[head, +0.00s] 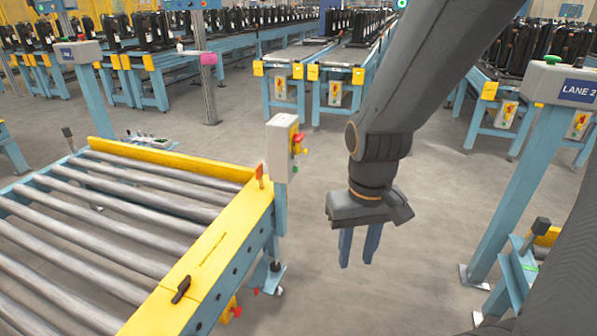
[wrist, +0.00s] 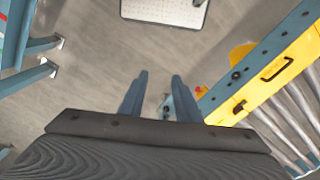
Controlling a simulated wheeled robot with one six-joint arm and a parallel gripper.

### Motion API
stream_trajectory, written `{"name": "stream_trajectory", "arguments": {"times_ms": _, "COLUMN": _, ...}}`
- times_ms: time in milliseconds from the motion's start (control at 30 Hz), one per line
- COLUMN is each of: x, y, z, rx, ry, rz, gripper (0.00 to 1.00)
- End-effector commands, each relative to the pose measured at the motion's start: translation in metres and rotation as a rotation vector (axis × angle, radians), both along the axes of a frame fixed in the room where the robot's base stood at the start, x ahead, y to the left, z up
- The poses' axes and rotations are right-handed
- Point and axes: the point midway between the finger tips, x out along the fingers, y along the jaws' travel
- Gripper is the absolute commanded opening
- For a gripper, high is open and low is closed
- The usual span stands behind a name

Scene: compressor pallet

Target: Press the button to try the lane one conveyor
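My gripper (head: 357,262) hangs fingers down over open floor, right of the roller conveyor (head: 165,208). Its two blue-grey fingers are apart with nothing between them, as the wrist view also shows (wrist: 160,80). A grey control box (head: 281,150) with a yellow face and a red knob (head: 298,138) stands at the conveyor's far right corner, left of my gripper and apart from it. Another post box labelled LANE 2 (head: 578,92) has a green button (head: 552,59) at the right.
The conveyor's yellow side rail (head: 215,250) has a dark handle on it and also shows in the wrist view (wrist: 275,72). Lines of dark compressors on blue conveyors fill the back. A thin post with a pink part (head: 208,59) stands at the upper left. Floor between is clear.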

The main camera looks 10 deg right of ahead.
Motion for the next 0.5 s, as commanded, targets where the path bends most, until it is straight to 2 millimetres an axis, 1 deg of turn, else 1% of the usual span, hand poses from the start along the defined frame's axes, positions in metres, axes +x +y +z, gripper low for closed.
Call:
{"name": "stream_trajectory", "arguments": {"times_ms": 33, "x": 0.0001, "y": 0.0, "z": 0.0, "rx": 0.0, "ry": 0.0, "rz": 0.0, "gripper": 0.21}}
{"name": "stream_trajectory", "arguments": {"times_ms": 100, "x": 0.0001, "y": 0.0, "z": 0.0, "rx": 0.0, "ry": 0.0, "rz": 0.0, "gripper": 0.09}}
{"name": "stream_trajectory", "arguments": {"times_ms": 167, "x": 0.0001, "y": 0.0, "z": 0.0, "rx": 0.0, "ry": 0.0, "rz": 0.0, "gripper": 0.0}}
{"name": "stream_trajectory", "arguments": {"times_ms": 500, "x": 0.0001, "y": 0.0, "z": 0.0, "rx": 0.0, "ry": 0.0, "rz": 0.0, "gripper": 0.0}}
